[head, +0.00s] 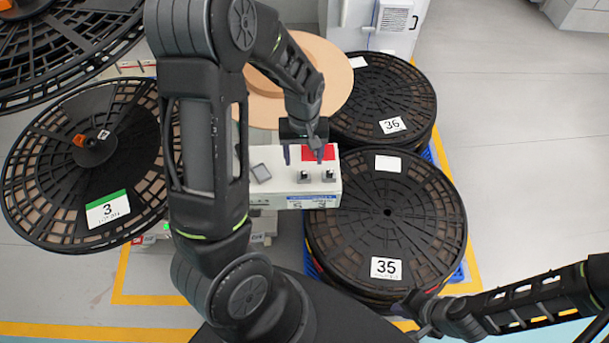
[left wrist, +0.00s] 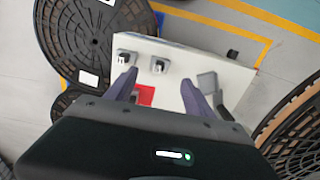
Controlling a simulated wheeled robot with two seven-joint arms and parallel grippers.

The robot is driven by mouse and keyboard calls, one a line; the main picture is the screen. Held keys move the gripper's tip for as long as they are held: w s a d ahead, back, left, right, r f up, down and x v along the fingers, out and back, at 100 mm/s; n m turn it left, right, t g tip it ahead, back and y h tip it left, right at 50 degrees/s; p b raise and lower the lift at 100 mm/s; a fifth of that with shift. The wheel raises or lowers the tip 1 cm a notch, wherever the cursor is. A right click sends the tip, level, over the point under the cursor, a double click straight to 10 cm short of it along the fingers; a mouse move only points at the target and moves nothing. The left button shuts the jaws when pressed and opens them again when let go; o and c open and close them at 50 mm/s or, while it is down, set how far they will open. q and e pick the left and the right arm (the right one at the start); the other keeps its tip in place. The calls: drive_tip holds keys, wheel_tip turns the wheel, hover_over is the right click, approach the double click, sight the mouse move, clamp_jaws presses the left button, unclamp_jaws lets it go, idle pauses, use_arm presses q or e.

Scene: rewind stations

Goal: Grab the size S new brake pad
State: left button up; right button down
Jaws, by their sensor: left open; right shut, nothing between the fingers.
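The white stand (head: 300,195) holds two small dark brake pads in grey holders. The one on the head view's left (head: 303,176) is above a front label that seems to read S; it also shows in the left wrist view (left wrist: 158,65). The other pad (head: 328,175) sits on its right, and on its left in the left wrist view (left wrist: 124,57). My left gripper (head: 303,155) is open and empty above the stand, its fingers (left wrist: 160,80) apart and clear of both pads. My right gripper is out of view; only part of that arm shows.
A red square (head: 318,153) and a grey flat piece (head: 262,172) lie on the stand. Large black reels labelled 35 (head: 430,225) and 36 (head: 400,85) stand close on the right, reel 3 (head: 60,150) on the left. Open floor (head: 530,150) lies far right.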

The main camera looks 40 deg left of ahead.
sight(304, 172)
use_arm(q)
drive_tip(key=shift+f, duration=1.35)
drive_tip(key=shift+w+f+p, duration=0.1)
drive_tip(key=shift+f+p, duration=0.65)
drive_tip(key=shift+f, duration=1.85)
clamp_jaws()
